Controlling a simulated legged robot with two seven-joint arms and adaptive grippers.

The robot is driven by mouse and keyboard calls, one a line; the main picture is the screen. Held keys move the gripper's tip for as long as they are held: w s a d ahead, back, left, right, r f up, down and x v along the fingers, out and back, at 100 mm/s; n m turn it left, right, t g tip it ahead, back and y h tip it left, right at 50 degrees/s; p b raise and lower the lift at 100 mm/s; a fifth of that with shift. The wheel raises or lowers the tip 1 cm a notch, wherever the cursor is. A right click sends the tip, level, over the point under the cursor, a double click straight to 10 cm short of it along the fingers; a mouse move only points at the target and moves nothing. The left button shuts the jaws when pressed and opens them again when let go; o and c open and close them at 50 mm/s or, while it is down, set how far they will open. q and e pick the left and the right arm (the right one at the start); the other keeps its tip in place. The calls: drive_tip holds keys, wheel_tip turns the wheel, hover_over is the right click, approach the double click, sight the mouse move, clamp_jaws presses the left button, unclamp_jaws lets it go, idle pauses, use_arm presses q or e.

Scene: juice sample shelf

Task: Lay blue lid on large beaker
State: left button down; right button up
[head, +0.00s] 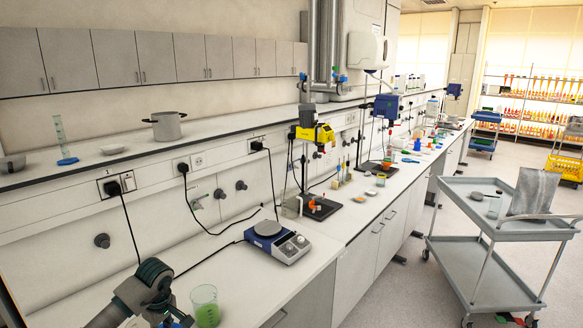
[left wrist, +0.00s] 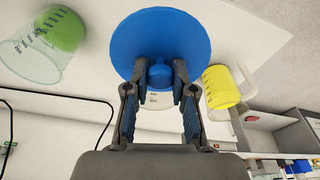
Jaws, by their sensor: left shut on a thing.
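The blue lid (left wrist: 165,40) is a round disc with a small knob, seen in the left wrist view. My left gripper (left wrist: 164,75) is shut on the knob. In the head view, my left gripper (head: 163,321) is at the bottom edge, partly cut off, and the lid is mostly out of sight. A clear graduated beaker with green contents (head: 205,306) stands on the bench just right of my gripper; it also shows in the left wrist view (left wrist: 48,42), apart from the lid. A whitish vessel (left wrist: 160,101) with dark marks is mostly hidden behind the lid and fingers.
A yellow-filled vessel (left wrist: 221,88) is close to the lid in the left wrist view. A hotplate (head: 278,241) stands farther along the bench. A pot (head: 166,125) and cylinder (head: 62,140) are on the shelf. A grey cart (head: 480,265) stands at right.

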use_arm(q)
drive_tip(key=s+d+f+m+b, duration=0.1)
drive_tip(key=s+d+f+m, duration=0.4)
drive_tip(key=d+f+m, duration=0.1)
drive_tip(key=s+d+f+m+t+h+b, duration=0.1)
drive_tip(key=s+d+f+m+b, duration=0.1)
drive_tip(key=s+d+f+m, duration=0.3)
drive_tip(key=d+f+m, duration=0.1)
drive_tip(key=d+f, duration=0.2)
drive_tip(key=f, duration=0.2)
drive_tip(key=shift+s+d+f+m+h, duration=0.2)
drive_tip(key=shift+m+h, duration=0.1)
drive_tip(key=shift+m, duration=0.1)
use_arm(e)
drive_tip(key=w+a+r, duration=0.1)
drive_tip(key=w+r, duration=0.2)
drive_tip(key=w, duration=0.5)
drive_tip(key=shift+w, duration=0.15)
